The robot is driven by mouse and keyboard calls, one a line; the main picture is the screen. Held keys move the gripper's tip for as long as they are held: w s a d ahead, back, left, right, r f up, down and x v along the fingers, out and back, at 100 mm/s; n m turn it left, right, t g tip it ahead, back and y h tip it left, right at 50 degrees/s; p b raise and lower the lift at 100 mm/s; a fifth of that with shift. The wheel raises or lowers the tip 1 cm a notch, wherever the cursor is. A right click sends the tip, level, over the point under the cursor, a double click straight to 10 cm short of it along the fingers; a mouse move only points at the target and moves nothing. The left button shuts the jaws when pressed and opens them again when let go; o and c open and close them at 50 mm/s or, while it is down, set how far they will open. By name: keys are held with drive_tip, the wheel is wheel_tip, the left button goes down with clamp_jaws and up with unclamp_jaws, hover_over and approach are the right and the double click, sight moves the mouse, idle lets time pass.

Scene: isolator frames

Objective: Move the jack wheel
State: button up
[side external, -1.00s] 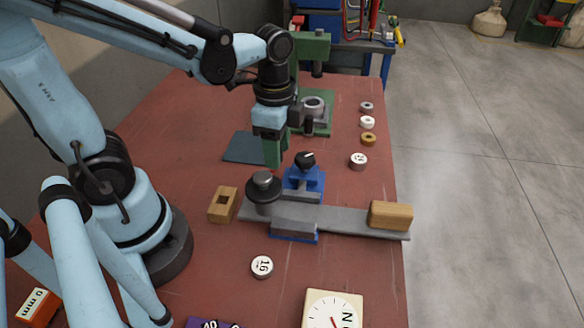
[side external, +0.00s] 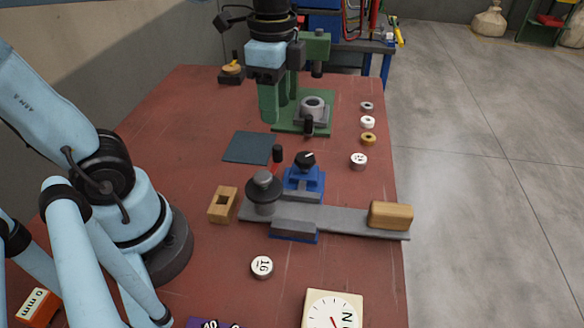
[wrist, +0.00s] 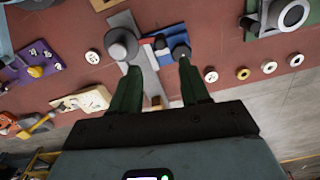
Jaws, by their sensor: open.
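I cannot tell for certain which round part is the jack wheel. A black knob with a white mark (side external: 305,159) sits on top of a blue jack-like block (side external: 303,181) in the middle of the table. Beside it, a dark round disc with a grey hub (side external: 264,186) stands on a grey bar (side external: 345,219). My gripper (side external: 280,108) is open and empty, raised above the table behind them.
A wooden block (side external: 391,215) lies on the bar's right end; a holed wooden block (side external: 223,204) stands left. A green press-like fixture (side external: 322,98) is behind. Small rings (side external: 368,139) line the right edge. A dark flat pad (side external: 248,147) lies left of centre.

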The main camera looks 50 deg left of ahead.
drive_tip(key=shift+r, duration=0.9)
wheel_tip(320, 180, down, 7)
drive_tip(key=w+n+t, duration=0.1)
drive_tip(key=n+t, duration=0.6)
drive_tip(key=n, duration=0.3)
drive_tip(key=shift+w+a+r+n, duration=0.2)
drive_tip(key=shift+a+n, duration=0.1)
drive_tip(key=shift+a, duration=0.1)
